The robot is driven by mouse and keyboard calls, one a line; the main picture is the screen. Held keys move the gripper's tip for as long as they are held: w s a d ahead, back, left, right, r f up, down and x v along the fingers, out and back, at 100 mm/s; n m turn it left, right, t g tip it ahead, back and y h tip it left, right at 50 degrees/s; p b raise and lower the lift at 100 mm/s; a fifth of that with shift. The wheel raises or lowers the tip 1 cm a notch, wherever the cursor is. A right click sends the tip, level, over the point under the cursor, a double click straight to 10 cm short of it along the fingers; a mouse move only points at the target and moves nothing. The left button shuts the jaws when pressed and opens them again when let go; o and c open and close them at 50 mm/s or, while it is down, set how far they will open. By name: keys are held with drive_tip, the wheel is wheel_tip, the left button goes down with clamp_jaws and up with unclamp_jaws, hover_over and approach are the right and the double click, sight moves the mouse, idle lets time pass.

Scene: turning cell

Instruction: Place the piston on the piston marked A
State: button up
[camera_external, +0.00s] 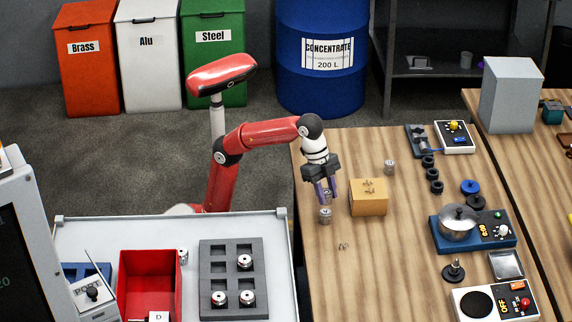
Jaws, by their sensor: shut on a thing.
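My gripper (328,193) is over the left part of the wooden table, pointing down. It is shut on a small grey metal piston (326,194), mostly hidden between the fingers. Another grey piston (325,216) is directly below the fingertips, near the table's left edge; I cannot tell whether the two touch. A third similar piston (389,167) stands on the table behind the cardboard box. No letter A is readable on any piston at this size.
A cardboard box (368,204) stands close right of my gripper. A pot (458,221) on a blue-based device and several black rings are farther right. A red bin (130,272) and a dark grey tray (207,307) with metal parts are on the left bench. The front table area is mostly clear.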

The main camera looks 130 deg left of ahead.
sight(324, 189)
drive_tip(key=shift+f+b, duration=0.65)
drive_tip(key=shift+f, duration=1.2)
drive_tip(key=shift+f, duration=0.15)
drive_tip(key=o, duration=1)
drive_tip(key=shift+p+v, duration=1.3)
drive_tip(key=shift+v, duration=4.85)
